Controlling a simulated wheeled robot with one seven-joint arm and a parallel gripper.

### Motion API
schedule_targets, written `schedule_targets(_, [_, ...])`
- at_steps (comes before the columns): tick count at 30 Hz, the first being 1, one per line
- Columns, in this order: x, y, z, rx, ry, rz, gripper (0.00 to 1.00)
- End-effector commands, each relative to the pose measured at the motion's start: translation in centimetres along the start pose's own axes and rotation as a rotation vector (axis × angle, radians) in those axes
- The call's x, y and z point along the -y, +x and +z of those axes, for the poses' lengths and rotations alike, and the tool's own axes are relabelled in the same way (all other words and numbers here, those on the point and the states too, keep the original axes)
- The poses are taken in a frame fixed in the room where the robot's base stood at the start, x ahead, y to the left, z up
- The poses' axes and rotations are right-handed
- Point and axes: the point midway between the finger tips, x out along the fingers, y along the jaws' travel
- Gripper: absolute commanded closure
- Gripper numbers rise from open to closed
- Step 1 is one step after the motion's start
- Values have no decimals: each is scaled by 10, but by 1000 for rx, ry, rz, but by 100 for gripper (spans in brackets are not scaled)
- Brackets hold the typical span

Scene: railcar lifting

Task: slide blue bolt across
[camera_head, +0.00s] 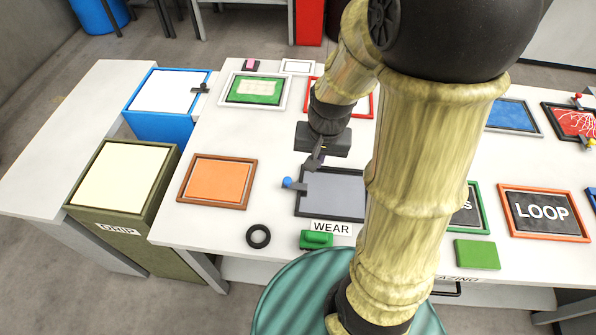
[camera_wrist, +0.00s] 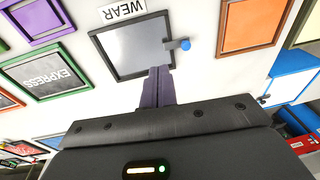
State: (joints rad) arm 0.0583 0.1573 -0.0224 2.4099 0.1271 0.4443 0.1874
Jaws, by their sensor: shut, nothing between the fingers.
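A grey panel (camera_head: 333,195) in a dark frame lies on the white table above the WEAR label. A small bolt with a blue knob (camera_head: 287,182) sticks out from its left side. In the wrist view the same panel (camera_wrist: 130,48) shows, with the blue knob (camera_wrist: 184,44) at its right edge. My gripper (camera_head: 313,163) is over the panel's far left corner, to the right of the knob and apart from it. Its fingers (camera_wrist: 158,72) are together and empty, close to the panel's frame. Whether they touch the frame cannot be told.
An orange panel (camera_head: 217,181) lies to the left and a green-and-white one (camera_head: 254,90) behind. A black ring (camera_head: 258,236) and a green block (camera_head: 316,239) sit near the front. A blue box (camera_head: 160,122) and an olive bin (camera_head: 120,190) stand left. My arm hides the middle right.

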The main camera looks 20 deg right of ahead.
Motion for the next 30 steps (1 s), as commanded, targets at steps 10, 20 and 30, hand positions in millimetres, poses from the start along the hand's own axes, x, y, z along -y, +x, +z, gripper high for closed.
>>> schedule_targets(10, [-11, 72, -85, 241, 842, -25, 100])
schedule_targets(20, [-18, 99, -111, 329, 1133, -32, 100])
schedule_targets(30, [-17, 102, -109, 328, 1127, -31, 100])
